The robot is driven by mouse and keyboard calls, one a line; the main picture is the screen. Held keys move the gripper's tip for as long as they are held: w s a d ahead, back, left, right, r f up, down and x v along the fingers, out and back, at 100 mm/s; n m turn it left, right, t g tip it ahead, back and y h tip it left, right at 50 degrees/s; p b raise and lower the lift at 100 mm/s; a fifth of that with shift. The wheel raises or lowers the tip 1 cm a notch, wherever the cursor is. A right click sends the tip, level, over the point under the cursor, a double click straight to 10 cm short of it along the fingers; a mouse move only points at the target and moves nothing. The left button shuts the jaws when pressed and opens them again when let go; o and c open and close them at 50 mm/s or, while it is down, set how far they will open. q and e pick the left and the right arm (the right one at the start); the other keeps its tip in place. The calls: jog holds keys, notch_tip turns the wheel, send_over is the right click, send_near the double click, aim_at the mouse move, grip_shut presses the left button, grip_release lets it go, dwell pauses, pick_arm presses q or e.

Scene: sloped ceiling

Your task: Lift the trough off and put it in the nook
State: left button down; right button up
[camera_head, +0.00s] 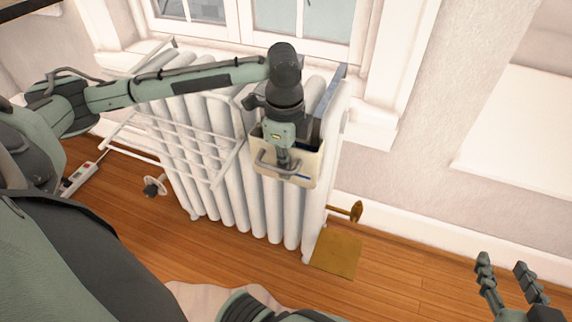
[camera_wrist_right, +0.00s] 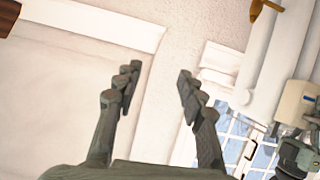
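A cream trough (camera_head: 302,176) with a grey handle hangs at the front right of the white radiator (camera_head: 240,205). It also shows at the right edge of the right wrist view (camera_wrist_right: 295,103). My left gripper (camera_head: 284,155) points down at the trough from above and overlaps its front. Its fingertips are hard to make out, so its grip is unclear. My right gripper (camera_head: 510,275) is open and empty, low at the right, well apart from the trough; its spread fingers also show in the right wrist view (camera_wrist_right: 158,95). A pale recess-like area (camera_head: 525,125) is in the right wall; I cannot tell whether it is the nook.
A white wire drying rack (camera_head: 185,140) hangs on the radiator's left front. A window (camera_head: 300,22) is behind. A brass valve (camera_head: 354,211) sticks out at the lower right, above a brass-coloured plate (camera_head: 338,255) on the floor. A power strip (camera_head: 78,180) is at left. The right floor is clear.

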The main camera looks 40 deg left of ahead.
pick_arm(q)
jog(key=shift+r+p, duration=0.55)
jog(key=shift+p, duration=0.05)
jog(key=shift+r+p, duration=0.4)
jog(key=shift+p, duration=0.15)
jog(key=shift+r+p, duration=0.4)
jog(key=shift+p, duration=0.15)
jog(key=shift+r+p, duration=0.4)
jog(key=shift+p, duration=0.15)
pick_arm(e)
jog(key=s+d+f+m+g+h, duration=0.1)
jog(key=s+d+f+g+h, duration=0.3)
jog(key=s+d+f+g, duration=0.5)
jog(key=shift+s+d+f+m+g+h, duration=0.35)
jog(key=shift+s+d+f, duration=0.75)
jog(key=shift+s+d, duration=0.75)
pick_arm(q)
jog(key=shift+r, duration=0.1)
